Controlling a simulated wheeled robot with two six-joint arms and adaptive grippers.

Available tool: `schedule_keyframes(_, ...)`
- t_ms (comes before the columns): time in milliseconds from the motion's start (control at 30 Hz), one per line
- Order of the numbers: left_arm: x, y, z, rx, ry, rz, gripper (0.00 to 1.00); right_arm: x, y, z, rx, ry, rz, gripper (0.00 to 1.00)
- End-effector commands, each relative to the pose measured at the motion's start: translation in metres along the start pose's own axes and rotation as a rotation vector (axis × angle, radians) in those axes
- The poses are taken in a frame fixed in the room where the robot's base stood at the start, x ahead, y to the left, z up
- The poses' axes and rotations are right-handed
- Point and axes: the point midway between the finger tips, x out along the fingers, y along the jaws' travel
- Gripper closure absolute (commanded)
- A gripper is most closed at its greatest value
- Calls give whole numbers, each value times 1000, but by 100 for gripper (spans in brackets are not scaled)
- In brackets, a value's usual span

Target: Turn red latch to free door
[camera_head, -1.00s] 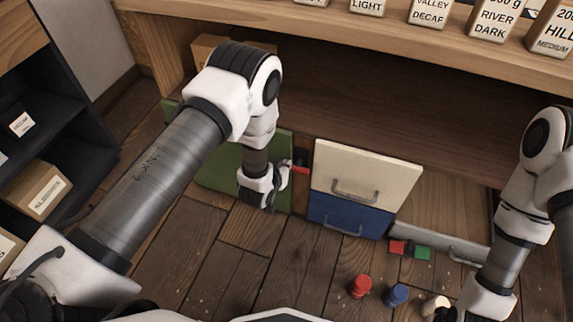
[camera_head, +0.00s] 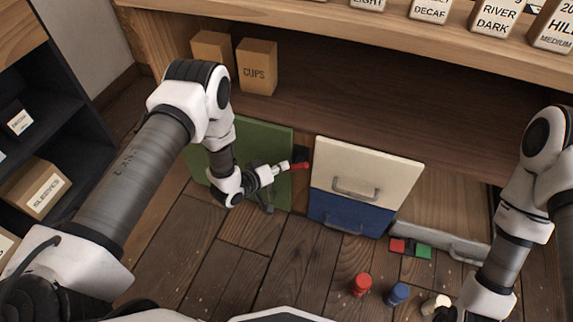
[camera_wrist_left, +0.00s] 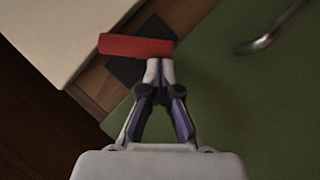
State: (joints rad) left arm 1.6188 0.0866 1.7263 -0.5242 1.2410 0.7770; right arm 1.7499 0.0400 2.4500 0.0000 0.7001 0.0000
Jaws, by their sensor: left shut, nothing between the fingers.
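The red latch (camera_head: 299,165) sits at the right edge of the green door (camera_head: 262,140), between it and the cream drawer front. In the left wrist view the latch (camera_wrist_left: 137,46) is a red bar lying roughly level across the picture. My left gripper (camera_head: 284,167) is shut and empty, its fingertips at the latch; the left wrist view shows the tips (camera_wrist_left: 159,66) just below its right end, touching or nearly so. The door has a metal handle (camera_wrist_left: 262,43). My right gripper (camera_head: 446,313) is at the bottom right, too small and cut off to judge.
A cream drawer front (camera_head: 366,171) stands above a blue one (camera_head: 345,212), right of the door. Red (camera_head: 360,285) and blue (camera_head: 397,293) pieces stand on the wooden floor. A cups box (camera_head: 257,67) sits on the shelf above the door.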

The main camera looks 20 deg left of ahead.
Motion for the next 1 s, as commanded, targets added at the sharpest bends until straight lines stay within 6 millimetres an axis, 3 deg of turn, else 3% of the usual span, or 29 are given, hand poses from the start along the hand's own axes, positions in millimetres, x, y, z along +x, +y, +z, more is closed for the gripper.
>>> schedule_keyframes(633,13,-18,20,-497,0,332,100,55,0,0,0,0,0,60)
schedule_keyframes(1000,17,-18,25,-503,-1,337,100,62,0,0,0,0,0,60)
